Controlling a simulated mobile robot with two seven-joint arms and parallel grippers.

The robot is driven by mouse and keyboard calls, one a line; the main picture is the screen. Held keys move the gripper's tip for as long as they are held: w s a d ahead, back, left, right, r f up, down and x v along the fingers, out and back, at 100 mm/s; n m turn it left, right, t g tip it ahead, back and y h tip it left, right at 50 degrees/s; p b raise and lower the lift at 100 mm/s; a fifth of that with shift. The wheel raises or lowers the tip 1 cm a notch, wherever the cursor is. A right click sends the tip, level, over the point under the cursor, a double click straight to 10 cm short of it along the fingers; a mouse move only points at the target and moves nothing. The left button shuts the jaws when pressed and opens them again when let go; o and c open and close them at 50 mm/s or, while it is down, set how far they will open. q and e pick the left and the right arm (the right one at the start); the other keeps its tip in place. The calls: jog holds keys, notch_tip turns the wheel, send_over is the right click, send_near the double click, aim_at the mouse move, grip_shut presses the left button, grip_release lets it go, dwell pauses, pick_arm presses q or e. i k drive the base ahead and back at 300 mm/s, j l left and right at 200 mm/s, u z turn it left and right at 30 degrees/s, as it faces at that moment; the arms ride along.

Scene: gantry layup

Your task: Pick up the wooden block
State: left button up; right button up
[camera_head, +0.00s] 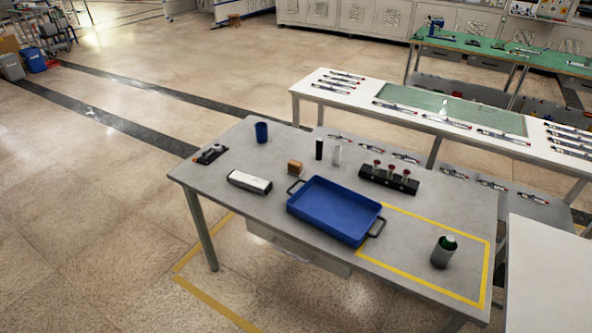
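The wooden block (295,167) is a small brown block on the grey table (226,151). It sits just behind the left back corner of a blue tray (333,207), close to the tray's handle. Neither of my grippers shows in the head view.
A white and black device (249,182) lies left of the tray, with a blue cup (261,132) farther back. Black (319,149) and white (337,154) cylinders stand right of the block. A black rack (389,179) and a metal can (443,251) are farther right. Yellow tape (487,262) marks the right end.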

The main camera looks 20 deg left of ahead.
aim_at(295, 168)
jog(key=j+z, duration=0.25)
jog(key=z, duration=0.15)
jog(key=i+j+z, duration=0.1)
jog(key=j+z, duration=0.4)
jog(key=z, duration=0.25)
jog(key=j+z, duration=0.1)
jog(key=j, duration=0.25)
jog(key=k+j+z, duration=0.15)
jog(key=j, duration=0.25)
jog(key=j+z, duration=0.1)
jog(key=j, duration=0.25)
jog(key=k+j, duration=0.1)
jog(key=j, duration=0.6)
jog(key=k+j, duration=0.15)
jog(key=j, duration=0.25)
jog(key=i+j, duration=0.25)
jog(key=i, duration=0.15)
jog(key=i+j, duration=0.2)
jog(key=i, duration=0.15)
jog(key=z, duration=0.05)
